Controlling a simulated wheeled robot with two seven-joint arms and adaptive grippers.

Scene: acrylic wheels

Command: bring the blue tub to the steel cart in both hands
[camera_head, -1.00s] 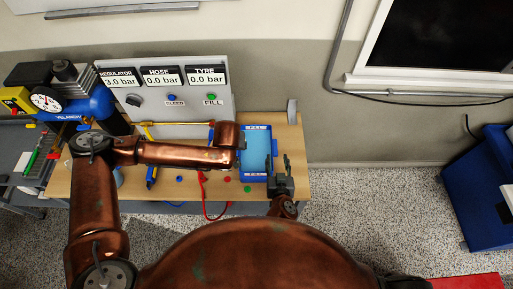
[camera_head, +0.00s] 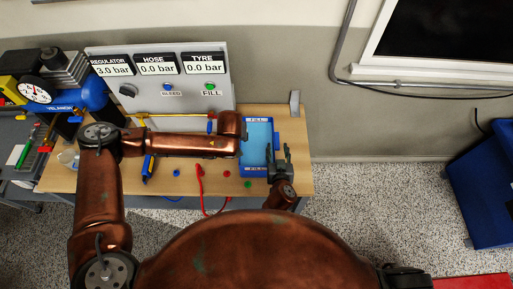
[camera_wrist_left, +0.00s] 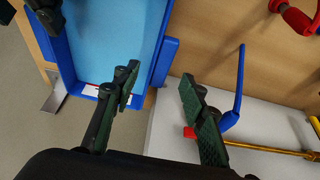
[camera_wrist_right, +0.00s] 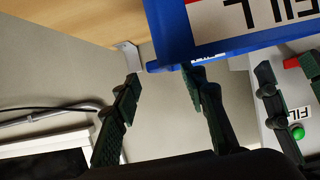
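The blue tub (camera_head: 258,143), with a pale blue inside and a FILL label on its near wall, sits at the right end of the wooden bench. My left gripper (camera_wrist_left: 162,98) is open at the tub's left side; the wall's blue side ledge (camera_wrist_left: 166,62) shows between its fingers, apart from them. In the head view my copper left arm hides most of this gripper. My right gripper (camera_head: 278,158) is open at the tub's right side near the front corner; one finger overlaps the tub's edge in the right wrist view (camera_wrist_right: 160,95), contact unclear. I cannot identify a steel cart.
A blue-handled tool (camera_head: 148,168) and a red hose (camera_head: 201,185) lie left of the tub. A grey surface with tools (camera_head: 18,135) is at far left, a blue cabinet (camera_head: 485,195) at far right. Floor (camera_head: 375,200) between is clear.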

